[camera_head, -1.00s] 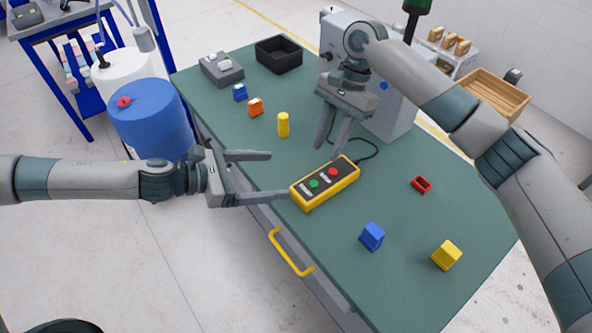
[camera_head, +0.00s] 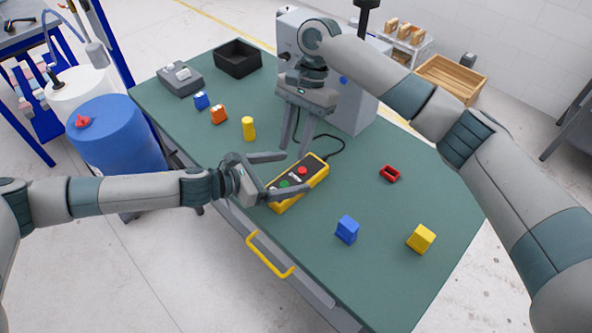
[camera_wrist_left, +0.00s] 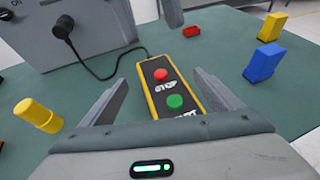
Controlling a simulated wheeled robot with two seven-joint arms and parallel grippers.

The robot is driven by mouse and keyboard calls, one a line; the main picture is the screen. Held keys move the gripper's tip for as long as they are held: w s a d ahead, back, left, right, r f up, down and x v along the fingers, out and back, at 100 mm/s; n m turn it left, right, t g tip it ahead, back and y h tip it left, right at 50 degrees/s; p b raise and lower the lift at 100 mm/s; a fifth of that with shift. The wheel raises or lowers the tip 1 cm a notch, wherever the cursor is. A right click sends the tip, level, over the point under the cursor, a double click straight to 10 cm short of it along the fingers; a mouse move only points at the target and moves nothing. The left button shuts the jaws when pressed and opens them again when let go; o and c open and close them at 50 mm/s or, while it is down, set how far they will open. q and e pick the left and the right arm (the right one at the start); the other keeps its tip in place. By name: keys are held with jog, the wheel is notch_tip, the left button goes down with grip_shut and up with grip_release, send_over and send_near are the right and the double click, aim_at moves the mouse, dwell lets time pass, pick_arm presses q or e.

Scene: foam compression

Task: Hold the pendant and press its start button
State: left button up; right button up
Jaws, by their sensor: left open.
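The yellow-edged black pendant (camera_head: 316,172) lies on the green table, with a cable at its far end. In the left wrist view the pendant (camera_wrist_left: 156,98) shows a red stop button (camera_wrist_left: 161,74) and a green start button (camera_wrist_left: 175,101). My left gripper (camera_head: 296,172) is open, with its fingers reaching towards either side of the pendant. In the wrist view its fingers (camera_wrist_left: 158,80) stand apart, with the pendant between them; contact cannot be told. My right gripper (camera_head: 293,152) is open and points down near the pendant's far side.
A grey machine (camera_head: 357,105) stands behind the pendant. A yellow cylinder (camera_head: 248,128), orange block (camera_head: 219,115) and blue block (camera_head: 201,100) are at the left. A red part (camera_head: 389,173), blue block (camera_head: 347,229) and yellow block (camera_head: 421,239) are at the right. A yellow handle (camera_head: 268,257) juts from the front.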

aim_at(298, 172)
pick_arm(q)
jog(key=shift+x, duration=1.55)
jog(key=c, duration=1.6)
jog(key=shift+o, duration=0.2)
pick_arm(e)
grip_shut()
pick_arm(q)
jog(key=shift+a+f, duration=0.1)
jog(key=shift+f, duration=0.1)
